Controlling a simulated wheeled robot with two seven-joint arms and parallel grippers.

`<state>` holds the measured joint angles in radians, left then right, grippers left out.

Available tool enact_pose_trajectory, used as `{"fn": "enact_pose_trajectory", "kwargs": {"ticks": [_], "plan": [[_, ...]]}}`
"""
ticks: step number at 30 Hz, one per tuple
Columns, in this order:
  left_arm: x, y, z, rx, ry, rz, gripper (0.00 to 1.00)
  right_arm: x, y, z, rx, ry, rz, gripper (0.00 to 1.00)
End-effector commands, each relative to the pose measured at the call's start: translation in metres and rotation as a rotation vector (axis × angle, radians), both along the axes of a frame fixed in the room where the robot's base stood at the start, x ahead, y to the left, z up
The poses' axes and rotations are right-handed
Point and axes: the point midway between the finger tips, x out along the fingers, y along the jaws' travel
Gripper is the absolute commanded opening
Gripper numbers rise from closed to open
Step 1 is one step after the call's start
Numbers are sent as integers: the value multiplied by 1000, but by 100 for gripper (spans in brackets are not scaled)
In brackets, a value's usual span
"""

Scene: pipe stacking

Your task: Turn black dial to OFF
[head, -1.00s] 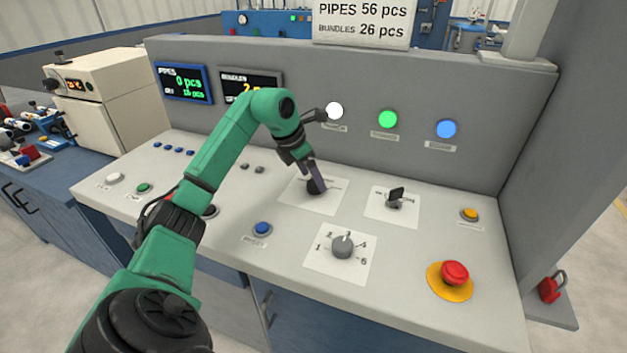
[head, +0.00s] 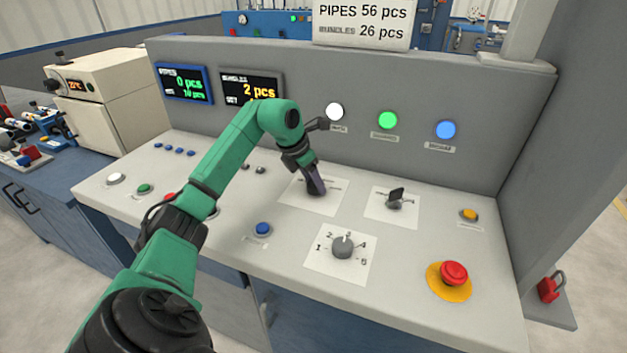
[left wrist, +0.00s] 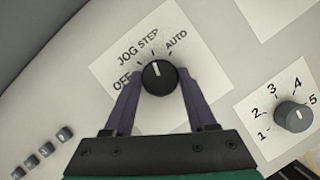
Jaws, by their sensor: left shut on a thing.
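The black dial (left wrist: 159,76) sits on a white plate (head: 300,203) labelled OFF, JOG, STEP and AUTO in the left wrist view. Its white mark points up in that picture, roughly toward STEP. My left gripper (head: 316,186) is down over the dial and hides most of it in the head view. In the left wrist view its two purple fingers (left wrist: 158,82) are on either side of the dial, shut on it. My right gripper is not in view.
Close by are a grey numbered dial (head: 342,246), a black switch (head: 395,198) and a blue button (head: 263,229). A red emergency button (head: 454,272) is at the front right. The upright panel (head: 300,75) with lamps and displays rises behind.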

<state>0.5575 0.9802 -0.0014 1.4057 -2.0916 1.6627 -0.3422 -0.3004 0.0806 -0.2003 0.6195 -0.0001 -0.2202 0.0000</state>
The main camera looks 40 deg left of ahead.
Motion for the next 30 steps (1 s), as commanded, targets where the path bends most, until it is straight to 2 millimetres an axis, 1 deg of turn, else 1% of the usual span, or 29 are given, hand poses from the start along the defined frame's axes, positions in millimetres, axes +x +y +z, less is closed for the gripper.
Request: {"fn": "enact_pose_trajectory", "kwargs": {"ticks": [8, 30], "plan": [[0, 0, 3, 5, -2, 162, 1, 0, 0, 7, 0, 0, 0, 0], [2, -5, 4, 0, -6, 852, 1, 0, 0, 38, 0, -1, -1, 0]]}}
